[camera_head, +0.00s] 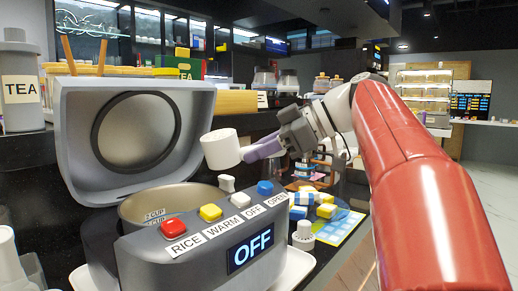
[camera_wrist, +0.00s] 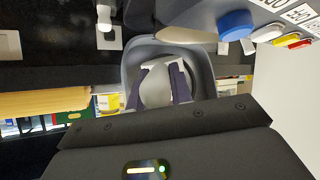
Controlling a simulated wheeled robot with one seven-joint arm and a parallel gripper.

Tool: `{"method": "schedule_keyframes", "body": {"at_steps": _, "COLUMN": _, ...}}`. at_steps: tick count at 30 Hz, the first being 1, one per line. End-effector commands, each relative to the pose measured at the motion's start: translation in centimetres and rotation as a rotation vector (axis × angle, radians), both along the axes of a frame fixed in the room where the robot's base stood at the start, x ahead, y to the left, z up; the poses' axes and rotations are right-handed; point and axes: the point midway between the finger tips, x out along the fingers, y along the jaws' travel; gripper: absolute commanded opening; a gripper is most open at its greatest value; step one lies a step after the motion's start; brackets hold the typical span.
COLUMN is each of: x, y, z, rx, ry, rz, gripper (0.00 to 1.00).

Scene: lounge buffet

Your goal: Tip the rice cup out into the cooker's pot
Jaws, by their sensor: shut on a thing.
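The grey cooker (camera_head: 190,247) stands open, its lid (camera_head: 70,130) raised at the back. The metal pot (camera_head: 135,212) sits inside, with cup marks on its inner wall. The white rice cup (camera_head: 219,150) is in the air above the pot's right side, apart from it and slightly tilted. Its contents are hidden. My gripper (camera_head: 262,150) comes from the right and is shut on the cup's handle side. In the wrist view, the cup (camera_wrist: 156,88) shows pale between the dark fingers of my gripper (camera_wrist: 160,80).
The cooker's front has red, yellow, white and blue buttons and a display (camera_head: 250,250) reading OFF. A TEA canister (camera_head: 22,90) stands at the left. Blue, white and yellow blocks (camera_head: 325,210) lie right of the cooker. The raised lid stands close behind and left of the cup.

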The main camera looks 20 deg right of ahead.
Motion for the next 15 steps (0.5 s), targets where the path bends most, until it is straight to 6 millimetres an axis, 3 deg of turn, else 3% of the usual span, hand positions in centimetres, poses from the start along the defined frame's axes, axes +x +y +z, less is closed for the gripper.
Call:
{"method": "schedule_keyframes", "body": {"at_steps": 3, "x": 0.0, "y": 0.0, "z": 1.5, "rx": -0.093, "ry": -0.038, "rz": 0.001, "gripper": 0.00}}
{"method": "schedule_keyframes", "body": {"at_steps": 15, "x": -0.1, "y": 0.5, "z": 4.1, "rx": -0.437, "ry": -0.164, "rz": 0.004, "gripper": 0.00}}
